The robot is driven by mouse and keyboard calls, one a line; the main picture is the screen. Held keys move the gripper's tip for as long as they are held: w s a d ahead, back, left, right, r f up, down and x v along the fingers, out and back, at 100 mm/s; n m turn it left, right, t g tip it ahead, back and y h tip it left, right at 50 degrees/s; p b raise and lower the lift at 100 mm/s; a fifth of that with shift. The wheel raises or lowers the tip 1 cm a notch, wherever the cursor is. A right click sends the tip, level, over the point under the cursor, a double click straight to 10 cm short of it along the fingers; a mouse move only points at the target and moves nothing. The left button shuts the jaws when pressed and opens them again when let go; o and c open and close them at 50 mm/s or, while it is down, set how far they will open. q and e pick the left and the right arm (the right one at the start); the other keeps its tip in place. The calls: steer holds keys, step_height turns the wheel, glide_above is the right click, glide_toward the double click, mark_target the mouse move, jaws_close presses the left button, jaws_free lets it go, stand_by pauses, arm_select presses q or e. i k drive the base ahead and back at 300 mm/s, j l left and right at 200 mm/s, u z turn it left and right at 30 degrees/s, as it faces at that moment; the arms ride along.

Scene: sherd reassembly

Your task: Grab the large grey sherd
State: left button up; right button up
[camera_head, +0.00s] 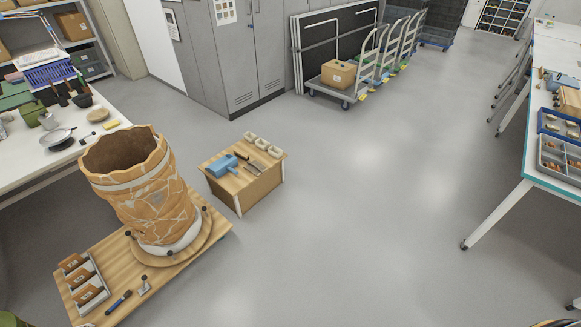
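A large reassembled orange-brown vessel (140,190) stands upright on a round wooden turntable (205,232) at the left. Its wall has pale joints and a few greyish patches. No loose large grey sherd can be made out. Small brown and pale pieces lie in a grey compartment tray (541,158) and a blue tray (542,122) on the right table, too small to tell apart. Neither gripper is in view.
A wooden board (190,265) under the turntable bears a rack (97,271) and small tools. A low wooden box (262,187) with a blue tool stands beside it. White tables flank both sides. The middle floor (370,220) is clear; carts (345,92) stand behind.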

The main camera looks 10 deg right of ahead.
mark_target(256, 168)
steer(key=i+l+u, duration=0.15)
steer(key=i+u, duration=0.3)
steer(key=i+l+u, duration=0.25)
steer(key=u, duration=0.25)
steer(key=i+l, duration=0.3)
steer(key=i+l+u, duration=0.1)
steer(key=i+l, duration=0.2)
steer(key=l, duration=0.15)
steer(key=i+l, duration=0.25)
steer(key=l, duration=0.15)
steer(key=i+l+u, duration=0.1)
steer(key=i+l, duration=0.45)
steer(key=l, duration=0.25)
steer(key=i+l, duration=0.25)
steer(key=l, duration=0.15)
steer(key=i+u, duration=0.05)
